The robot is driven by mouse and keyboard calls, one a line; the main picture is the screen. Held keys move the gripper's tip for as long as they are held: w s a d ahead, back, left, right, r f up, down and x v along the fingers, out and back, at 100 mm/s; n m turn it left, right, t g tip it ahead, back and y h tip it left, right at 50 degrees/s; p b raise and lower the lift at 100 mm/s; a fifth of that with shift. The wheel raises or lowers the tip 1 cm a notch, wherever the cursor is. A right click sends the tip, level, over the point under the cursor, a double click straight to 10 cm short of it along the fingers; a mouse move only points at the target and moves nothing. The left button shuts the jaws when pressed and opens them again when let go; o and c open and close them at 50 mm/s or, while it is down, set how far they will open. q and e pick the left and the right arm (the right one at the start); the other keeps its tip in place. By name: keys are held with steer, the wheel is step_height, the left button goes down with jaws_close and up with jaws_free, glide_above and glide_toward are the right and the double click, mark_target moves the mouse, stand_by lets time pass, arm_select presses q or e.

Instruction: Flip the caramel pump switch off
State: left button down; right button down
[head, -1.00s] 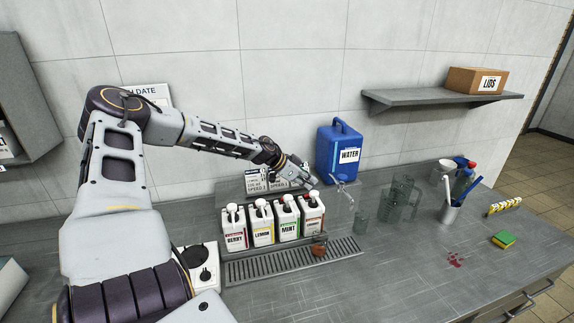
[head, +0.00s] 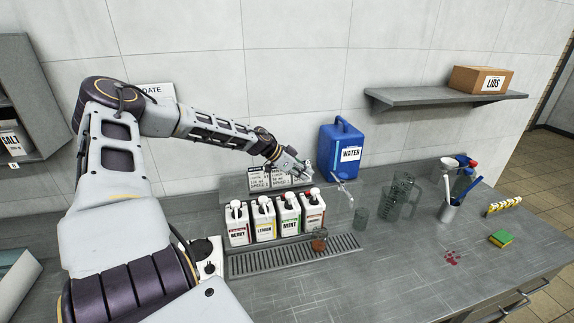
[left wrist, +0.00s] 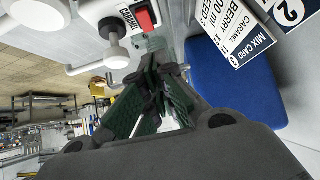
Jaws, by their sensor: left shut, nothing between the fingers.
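The caramel pump bottle (head: 313,222) is the rightmost of the row of white pump bottles in the head view. In the left wrist view its white pump head (left wrist: 113,57) and a red switch (left wrist: 144,19) beside the caramel label (left wrist: 129,20) show at the top. I cannot tell which way the switch is set. My left gripper (head: 308,172) is above and behind the caramel bottle, shut and empty. In the left wrist view its dark green fingers (left wrist: 154,62) point toward the switch side, and I cannot tell whether they touch anything. My right gripper is out of view.
The berry (head: 238,225), lemon (head: 263,221) and mint (head: 288,217) bottles stand to the left. A blue water jug (head: 332,140) is close right of my gripper. Mix cards (head: 259,180) stand behind.

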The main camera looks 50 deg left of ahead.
arm_select(q)
steer(key=v, duration=0.8)
steer(key=shift+s+f, duration=0.35)
steer(key=shift+f, duration=0.1)
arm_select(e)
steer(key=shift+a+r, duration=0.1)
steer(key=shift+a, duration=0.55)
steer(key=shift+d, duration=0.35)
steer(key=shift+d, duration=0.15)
